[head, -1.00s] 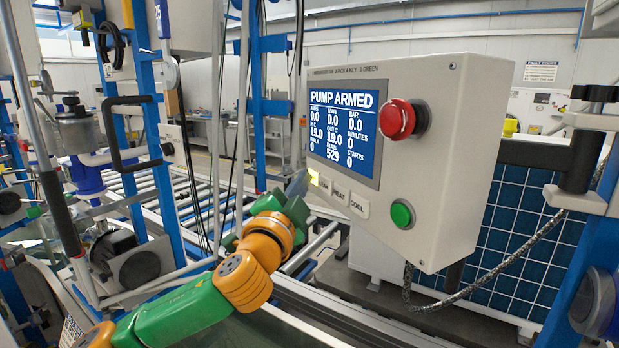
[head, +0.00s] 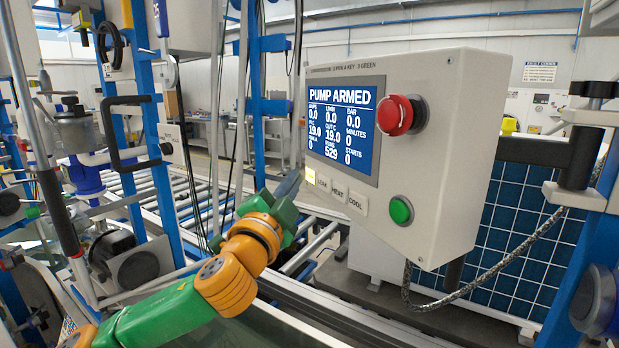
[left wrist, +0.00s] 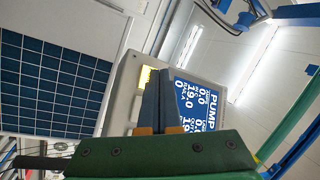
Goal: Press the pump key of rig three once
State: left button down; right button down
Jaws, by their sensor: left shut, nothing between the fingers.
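A light grey control box (head: 425,165) carries a blue screen (head: 340,130) reading PUMP ARMED, with zero amps and zero bar. Below it is a row of keys; the leftmost is lit yellow (head: 310,176), and its label is unreadable. Pale keys to its right include HEAT (head: 338,190) and COOL (head: 357,203). My left gripper (head: 291,183) is shut and empty, its tips just left of the yellow key. In the left wrist view the fingers (left wrist: 156,100) overlap the box beside the yellow key (left wrist: 146,76). I cannot tell whether they touch. My right gripper is out of view.
A red mushroom button (head: 400,116) and a green button (head: 401,211) stick out of the same box. A braided cable (head: 455,298) hangs below it. Blue frame posts and a roller conveyor (head: 315,245) lie behind my left arm. A dark tiled panel (head: 510,235) stands at right.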

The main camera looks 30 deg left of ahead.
pick_arm(q)
jog(key=s+a+b, duration=0.1)
jog(key=s, duration=0.1)
jog(key=s+a+b, duration=0.1)
jog(key=s+a, duration=0.1)
dwell(0.4)
dwell(0.6)
